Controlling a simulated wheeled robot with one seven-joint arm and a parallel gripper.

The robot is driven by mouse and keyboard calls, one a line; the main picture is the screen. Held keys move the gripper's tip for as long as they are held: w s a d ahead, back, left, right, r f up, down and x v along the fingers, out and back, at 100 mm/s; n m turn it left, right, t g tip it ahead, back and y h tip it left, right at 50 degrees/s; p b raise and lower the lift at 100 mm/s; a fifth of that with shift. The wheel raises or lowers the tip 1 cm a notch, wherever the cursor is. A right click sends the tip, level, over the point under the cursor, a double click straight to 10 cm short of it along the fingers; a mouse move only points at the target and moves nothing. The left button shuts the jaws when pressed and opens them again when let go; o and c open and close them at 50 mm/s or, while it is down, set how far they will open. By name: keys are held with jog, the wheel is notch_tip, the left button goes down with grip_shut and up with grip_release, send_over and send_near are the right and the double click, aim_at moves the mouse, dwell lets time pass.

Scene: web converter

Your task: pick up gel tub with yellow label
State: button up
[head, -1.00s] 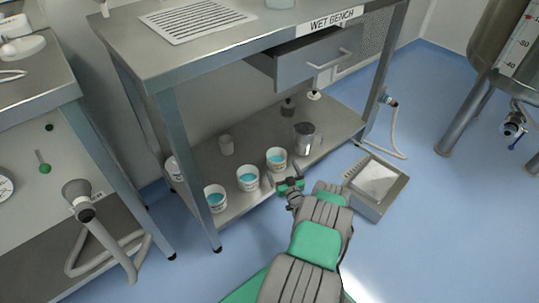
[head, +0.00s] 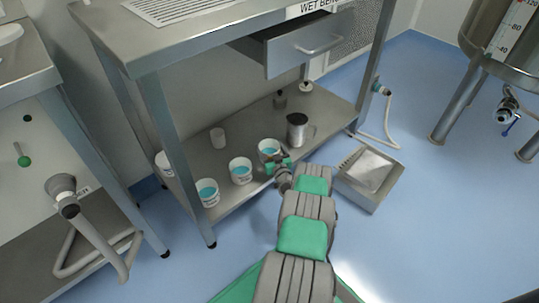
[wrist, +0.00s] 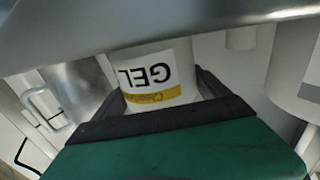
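The gel tub with the yellow label (wrist: 152,78) is white and reads GEL, upside down in the wrist view. In the head view it appears to be the rightmost of three blue-filled tubs (head: 269,146) on the lower shelf. My gripper (head: 277,164) is low, at the near side of that tub. In the wrist view my gripper's dark fingers (wrist: 162,85) are spread, one on each side of the tub. I see no clear grip, and contact with the sides is hard to tell. The tub's labels are too small to read in the head view.
Two similar tubs, a middle one (head: 241,172) and a left one (head: 207,193), stand on the shelf. A metal jug (head: 297,131) stands close on the right. The open drawer (head: 305,45) and bench top overhang the shelf. A metal box (head: 369,176) sits on the floor.

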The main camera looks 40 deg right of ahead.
jog(key=c, duration=0.9)
jog(key=shift+c, duration=0.2)
